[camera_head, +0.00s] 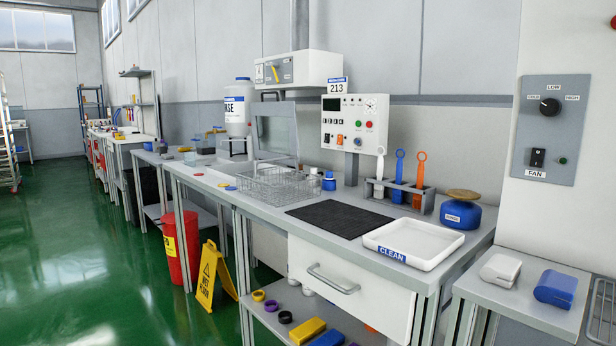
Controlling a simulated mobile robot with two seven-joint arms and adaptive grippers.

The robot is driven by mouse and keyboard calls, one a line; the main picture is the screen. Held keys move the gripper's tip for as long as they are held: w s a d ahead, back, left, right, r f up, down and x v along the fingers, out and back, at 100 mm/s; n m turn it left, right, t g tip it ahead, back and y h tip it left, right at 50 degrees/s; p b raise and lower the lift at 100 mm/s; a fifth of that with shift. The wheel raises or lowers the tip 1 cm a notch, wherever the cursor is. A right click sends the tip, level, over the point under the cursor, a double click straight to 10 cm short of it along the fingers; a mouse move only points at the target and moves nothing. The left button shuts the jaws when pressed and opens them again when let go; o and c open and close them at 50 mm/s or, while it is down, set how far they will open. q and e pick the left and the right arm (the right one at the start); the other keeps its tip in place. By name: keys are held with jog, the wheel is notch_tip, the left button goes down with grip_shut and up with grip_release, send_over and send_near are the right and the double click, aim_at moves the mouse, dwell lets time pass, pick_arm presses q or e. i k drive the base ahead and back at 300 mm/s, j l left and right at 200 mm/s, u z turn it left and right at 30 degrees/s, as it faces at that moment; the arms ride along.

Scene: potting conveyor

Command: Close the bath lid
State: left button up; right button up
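The bath lid (276,134), a grey frame around a clear panel, stands raised and nearly upright at the back of the workbench. A wire-mesh basket (284,186) sits just in front of and below the lid. The bath itself is hard to make out; the basket covers most of that spot, and I cannot tell how deep it sits. Neither of my grippers is in view.
Right of the basket are a small blue-capped bottle (329,181), a black mat (340,218), a white CLEAN tray (413,243), a tool rack (402,192) and a blue jar (460,215). A yellow wet-floor sign (212,277) and red bin (180,248) stand on the floor.

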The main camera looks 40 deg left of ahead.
aim_at(281, 109)
jog(key=i+j+u, duration=0.1)
jog(key=j+u, duration=0.2)
jog(key=u, duration=0.15)
jog(key=i+j+u, duration=0.15)
jog(key=j+u, duration=0.15)
jog(key=u, duration=0.15)
jog(key=i+j+u, duration=0.35)
jog(key=i+j, duration=0.85)
jog(key=j, duration=0.2)
